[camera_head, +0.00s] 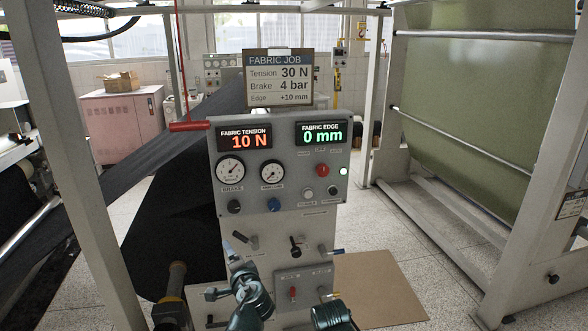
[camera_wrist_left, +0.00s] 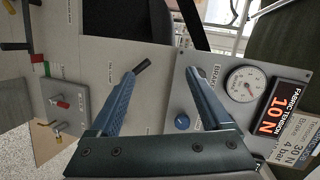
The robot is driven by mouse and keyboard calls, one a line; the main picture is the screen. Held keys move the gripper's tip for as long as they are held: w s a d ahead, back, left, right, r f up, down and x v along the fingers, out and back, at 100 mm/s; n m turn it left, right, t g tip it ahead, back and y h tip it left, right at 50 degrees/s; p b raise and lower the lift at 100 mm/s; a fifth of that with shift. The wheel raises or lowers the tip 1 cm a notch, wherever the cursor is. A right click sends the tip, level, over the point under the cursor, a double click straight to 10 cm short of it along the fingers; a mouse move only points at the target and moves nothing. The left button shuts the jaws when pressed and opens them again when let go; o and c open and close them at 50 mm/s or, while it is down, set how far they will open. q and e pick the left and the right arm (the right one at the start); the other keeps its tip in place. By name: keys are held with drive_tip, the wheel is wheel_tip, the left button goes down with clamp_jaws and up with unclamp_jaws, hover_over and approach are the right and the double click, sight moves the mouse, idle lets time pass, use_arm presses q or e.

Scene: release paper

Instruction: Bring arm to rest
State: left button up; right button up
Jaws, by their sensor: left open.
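My left gripper (camera_head: 234,243) is in front of the lower left of the grey control panel (camera_head: 225,285) in the head view. In the left wrist view my left gripper (camera_wrist_left: 158,76) has its two blue fingers spread apart with nothing between them. A black-tipped lever (camera_wrist_left: 142,66) appears beside one fingertip; I cannot tell if they touch. A blue knob (camera_wrist_left: 181,121) appears beside the other finger and also shows in the head view (camera_head: 273,205). Part of my right arm shows at the bottom of the head view, but its gripper does not.
The panel's displays read 10 N (camera_head: 245,136) and 0 mm (camera_head: 321,134). A job card (camera_head: 278,80) stands above them. A black fabric roll (camera_head: 175,245) is to the left. A machine frame with green fabric (camera_head: 470,110) is at the right. A brown mat (camera_head: 375,285) lies on the floor.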

use_arm(q)
drive_tip(key=s+d+f+n+g+h, duration=0.3)
drive_tip(key=s+d+f+g, duration=0.3)
drive_tip(key=s, duration=0.5)
drive_tip(key=s+d+f+n+g+h, duration=0.3)
drive_tip(key=s+d+f+g, duration=0.4)
drive_tip(key=s+d+f, duration=0.3)
drive_tip(key=shift+s+d+f, duration=0.15)
drive_tip(key=shift+s+f, duration=0.3)
drive_tip(key=shift+s, duration=0.15)
